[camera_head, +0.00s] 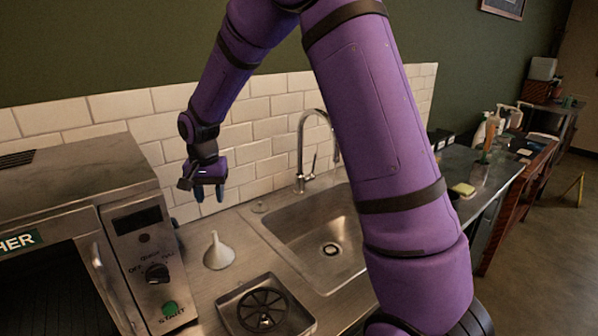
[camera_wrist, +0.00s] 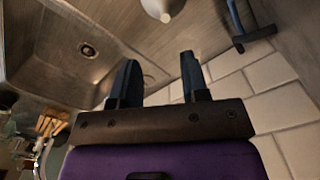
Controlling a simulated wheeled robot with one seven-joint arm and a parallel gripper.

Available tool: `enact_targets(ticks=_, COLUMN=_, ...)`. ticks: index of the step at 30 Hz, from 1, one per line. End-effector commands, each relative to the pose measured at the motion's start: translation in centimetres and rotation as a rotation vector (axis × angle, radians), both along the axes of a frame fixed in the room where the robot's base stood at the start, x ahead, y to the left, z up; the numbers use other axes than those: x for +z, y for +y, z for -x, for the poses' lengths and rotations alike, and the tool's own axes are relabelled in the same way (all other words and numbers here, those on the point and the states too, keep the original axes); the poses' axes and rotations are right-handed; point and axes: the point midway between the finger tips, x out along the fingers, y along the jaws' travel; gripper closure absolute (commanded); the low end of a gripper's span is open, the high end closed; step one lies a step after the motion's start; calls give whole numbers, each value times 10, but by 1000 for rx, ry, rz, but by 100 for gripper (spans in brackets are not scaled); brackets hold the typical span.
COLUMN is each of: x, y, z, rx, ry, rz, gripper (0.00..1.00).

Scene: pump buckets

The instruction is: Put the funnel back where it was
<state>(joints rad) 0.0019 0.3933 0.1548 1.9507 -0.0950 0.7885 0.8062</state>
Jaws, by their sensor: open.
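The white funnel (camera_head: 218,252) stands upside down on the metal counter, spout up, between the dishwasher and the sink in the head view. Part of it shows at the top edge of the wrist view (camera_wrist: 163,8). My gripper (camera_head: 209,193) hangs above and behind the funnel, close to the tiled wall. Its two dark fingers (camera_wrist: 160,80) are apart with nothing between them. The funnel is clear of the fingers.
The dishwasher (camera_head: 75,190) stands at the left. A square rinser tray (camera_head: 237,300) is in the counter in front of the funnel. The sink (camera_head: 300,232) and its curved faucet (camera_head: 300,150) are to the right. White tiles (camera_head: 258,135) line the wall behind.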

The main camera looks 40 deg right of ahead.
Motion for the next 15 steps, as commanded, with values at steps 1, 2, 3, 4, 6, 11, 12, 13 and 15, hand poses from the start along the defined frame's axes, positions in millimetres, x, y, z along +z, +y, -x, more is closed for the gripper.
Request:
enact_targets(ticks=1, x=15, y=-3, z=7, rx=14, ry=-18, rz=4, gripper=59)
enact_targets(ticks=2, x=24, y=-5, z=13, rx=27, ry=-28, rz=6, gripper=59)
enact_targets(ticks=3, x=36, y=-7, z=21, rx=44, ry=-41, rz=9, gripper=59)
enact_targets(ticks=4, x=46, y=-10, z=28, rx=59, ry=-51, rz=12, gripper=59)
enact_targets(ticks=6, x=67, y=-15, z=45, rx=93, ry=-77, rz=19, gripper=59)
enact_targets(ticks=11, x=109, y=-25, z=87, rx=172, ry=-133, rz=36, gripper=59)
enact_targets(ticks=12, x=118, y=-28, z=98, rx=191, ry=-145, rz=40, gripper=59)
enact_targets(ticks=13, x=125, y=-30, z=106, rx=204, ry=-157, rz=43, gripper=59)
enact_targets(ticks=15, x=139, y=-34, z=126, rx=238, ry=-181, rz=51, gripper=59)
